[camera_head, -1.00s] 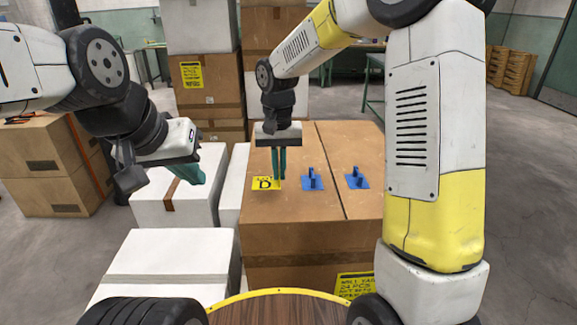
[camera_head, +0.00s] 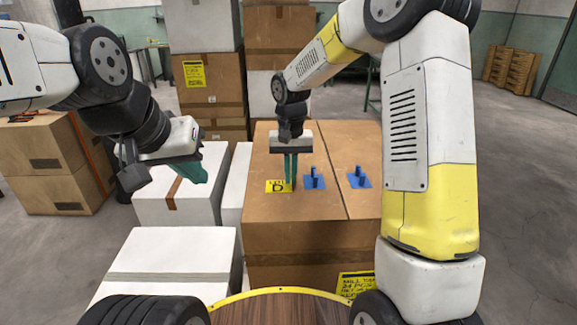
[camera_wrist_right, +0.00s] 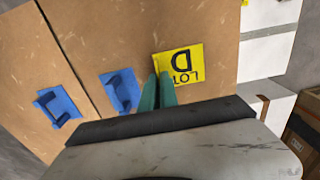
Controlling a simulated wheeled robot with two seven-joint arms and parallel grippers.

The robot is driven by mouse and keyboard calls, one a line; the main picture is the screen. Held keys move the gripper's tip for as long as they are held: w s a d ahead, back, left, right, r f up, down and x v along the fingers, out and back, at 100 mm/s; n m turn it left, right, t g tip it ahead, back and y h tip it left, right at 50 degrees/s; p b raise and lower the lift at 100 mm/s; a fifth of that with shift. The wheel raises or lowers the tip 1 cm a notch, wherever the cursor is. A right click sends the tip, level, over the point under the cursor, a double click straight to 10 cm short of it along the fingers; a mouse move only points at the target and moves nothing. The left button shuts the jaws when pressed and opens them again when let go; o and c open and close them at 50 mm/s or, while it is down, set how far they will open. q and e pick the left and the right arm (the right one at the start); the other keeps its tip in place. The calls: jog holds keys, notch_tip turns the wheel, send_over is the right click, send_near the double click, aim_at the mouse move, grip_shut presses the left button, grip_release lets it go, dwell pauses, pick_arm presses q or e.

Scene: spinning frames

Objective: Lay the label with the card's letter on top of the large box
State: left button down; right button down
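The large brown box (camera_head: 320,235) stands in the middle of the head view. A yellow label with the letter D (camera_head: 278,186) is over the left part of its top; it also shows in the right wrist view (camera_wrist_right: 179,63), reading "LOT D" upside down. My right gripper (camera_head: 290,184) points down at the label's right edge, its teal fingers close together and seemingly shut on it. Whether the label touches the box top is hard to tell. My left gripper (camera_head: 195,174) hangs over a white box at the left, apart from the label; its finger gap is unclear.
Two blue plates with upright tabs, one nearer (camera_head: 314,180) and one further right (camera_head: 359,178), sit on the large box, beside the label. White boxes (camera_head: 165,262) stand to the left. Stacked boxes (camera_head: 210,85) rise behind. A yellow card (camera_head: 354,284) is on the box's front.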

jog(key=c, duration=1.6)
grip_release()
jog(key=s+d+r+t, duration=0.1)
jog(key=s+d+r, duration=0.1)
jog(key=r, duration=0.6)
jog(key=s+d+r, duration=0.1)
jog(key=s+r, duration=0.2)
jog(key=r, duration=0.5)
jog(key=shift+s+d+r+n+t+y, duration=0.1)
jog(key=shift+s+d+t+y, duration=0.25)
jog(key=shift+s+d+t, duration=1.75)
jog(key=shift+s+d+r+n+g+y, duration=0.1)
jog(key=shift+s+d+g+y, duration=0.35)
jog(key=shift+s, duration=3.55)
jog(key=shift+s+d+r+n+t+y, duration=0.1)
jog(key=shift+s+d+t+y, duration=0.2)
jog(key=shift+s+d+t, duration=1.8)
jog(key=shift+s+a+g, duration=0.75)
jog(key=shift+s+g, duration=0.2)
jog(key=shift+g, duration=0.2)
